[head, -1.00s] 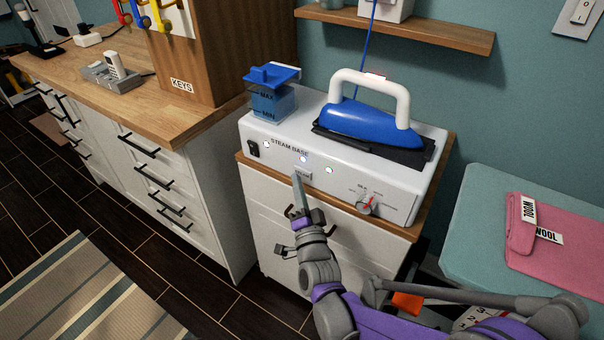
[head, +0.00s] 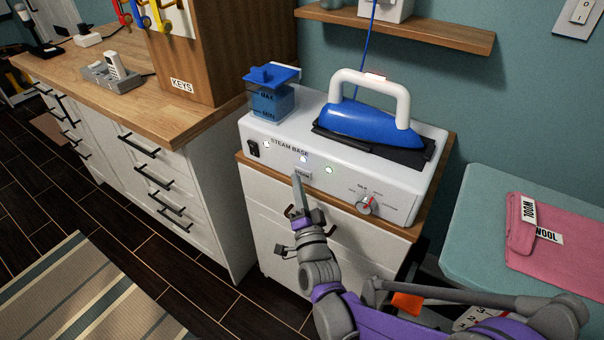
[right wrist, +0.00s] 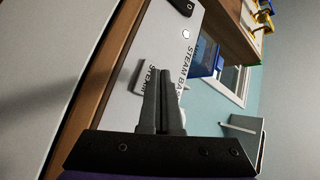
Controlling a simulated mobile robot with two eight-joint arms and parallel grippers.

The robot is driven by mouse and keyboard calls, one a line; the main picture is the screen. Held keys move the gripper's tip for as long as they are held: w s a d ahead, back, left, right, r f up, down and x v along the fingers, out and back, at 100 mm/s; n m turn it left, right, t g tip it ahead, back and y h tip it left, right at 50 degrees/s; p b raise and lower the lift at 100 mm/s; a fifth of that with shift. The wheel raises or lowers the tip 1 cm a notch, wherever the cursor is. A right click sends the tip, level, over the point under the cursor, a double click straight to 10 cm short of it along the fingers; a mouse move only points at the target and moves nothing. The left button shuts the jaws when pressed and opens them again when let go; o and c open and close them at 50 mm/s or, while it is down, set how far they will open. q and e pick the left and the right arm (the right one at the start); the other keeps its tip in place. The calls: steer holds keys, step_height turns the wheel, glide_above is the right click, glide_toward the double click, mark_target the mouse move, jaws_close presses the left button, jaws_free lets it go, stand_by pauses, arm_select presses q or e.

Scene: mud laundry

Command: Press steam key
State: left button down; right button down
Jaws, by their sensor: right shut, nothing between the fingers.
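The white steam base (head: 385,188) stands on a small wood-topped cabinet, with a rocker switch (head: 253,149), lit indicators and a dial (head: 366,204) on its front. The steam key (head: 303,174) is a small pale labelled key below the middle indicator. My right gripper (head: 297,178) is shut and empty, its tips at the key's lower left in the head view. In the right wrist view the key (right wrist: 151,78) shows partly behind the fingertips (right wrist: 164,76). I cannot tell whether the tips touch it. My left gripper is out of view.
A blue iron (head: 358,122) rests on the steam base, beside a blue water tank (head: 272,100). A teal ironing board (head: 470,225) with a folded pink cloth (head: 570,240) is at the right. A wooden counter (head: 150,115) stands at the left.

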steer(key=shift+w, duration=0.1)
stand_by(0.6)
steer(key=shift+w+d, duration=0.25)
steer(key=shift+d, duration=0.05)
steer(key=shift+w, duration=0.1)
stand_by(0.3)
steer(key=shift+a, duration=0.1)
steer(key=shift+s+a, duration=0.2)
steer(key=shift+s, duration=0.25)
steer(key=shift+s, duration=0.1)
steer(key=s+a, duration=0.2)
steer(key=s, duration=0.1)
steer(key=s+a, duration=0.1)
steer(key=shift+s+a, duration=0.25)
steer(key=shift+s, duration=0.1)
stand_by(2.3)
